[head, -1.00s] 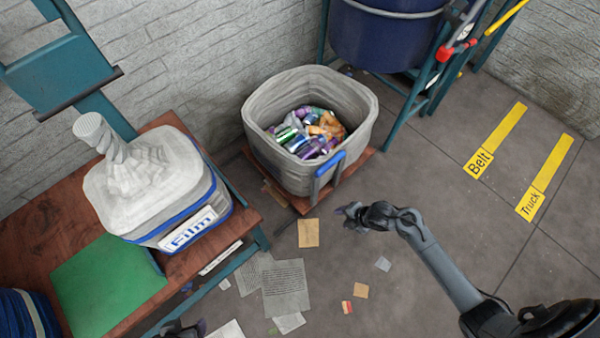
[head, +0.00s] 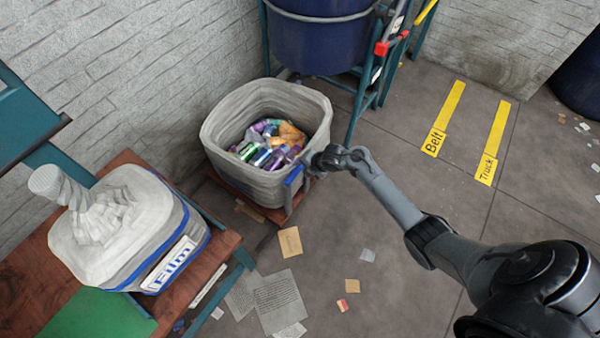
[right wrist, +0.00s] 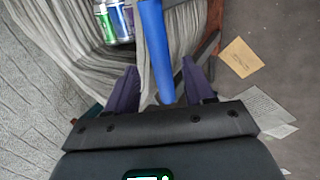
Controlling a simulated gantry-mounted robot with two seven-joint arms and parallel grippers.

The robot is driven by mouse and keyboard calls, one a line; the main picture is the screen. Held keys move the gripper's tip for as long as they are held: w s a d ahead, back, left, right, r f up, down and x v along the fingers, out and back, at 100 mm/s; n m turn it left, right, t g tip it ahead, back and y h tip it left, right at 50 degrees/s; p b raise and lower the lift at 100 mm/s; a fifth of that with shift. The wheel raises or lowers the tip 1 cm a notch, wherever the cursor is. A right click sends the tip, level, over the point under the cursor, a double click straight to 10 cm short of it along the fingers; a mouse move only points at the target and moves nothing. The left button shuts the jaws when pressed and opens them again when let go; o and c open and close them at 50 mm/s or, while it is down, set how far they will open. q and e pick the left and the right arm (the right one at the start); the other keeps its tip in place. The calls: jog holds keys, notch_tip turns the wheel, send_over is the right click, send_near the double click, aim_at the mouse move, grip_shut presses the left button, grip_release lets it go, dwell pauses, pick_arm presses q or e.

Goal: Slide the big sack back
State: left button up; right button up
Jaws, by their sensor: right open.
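The big grey sack (head: 222,135) stands open on a low wooden base at the wall in the head view, with cans and crumpled pieces inside. A blue handle (head: 293,177) is on its right side. My right gripper (head: 312,162) is at this handle. In the right wrist view the blue handle (right wrist: 155,40) runs between the two open fingers of my right gripper (right wrist: 160,72). I cannot tell whether either finger touches it. The sack's grey cloth (right wrist: 80,50) is just beyond the fingers. My left gripper is not in view.
A tied white sack labelled Film (head: 130,235) sits on a brown table (head: 30,265) at left. A blue drum (head: 318,38) in a teal frame stands behind right. Paper scraps (head: 290,242) litter the floor. Yellow Belt (head: 440,125) and Truck (head: 494,145) strips mark free floor at right.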

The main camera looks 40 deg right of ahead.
jog(key=shift+b+x, duration=0.7)
jog(key=shift+x, duration=0.75)
jog(key=shift+s, duration=0.1)
jog(key=shift+c, duration=0.3)
jog(key=shift+a, duration=0.1)
grip_shut()
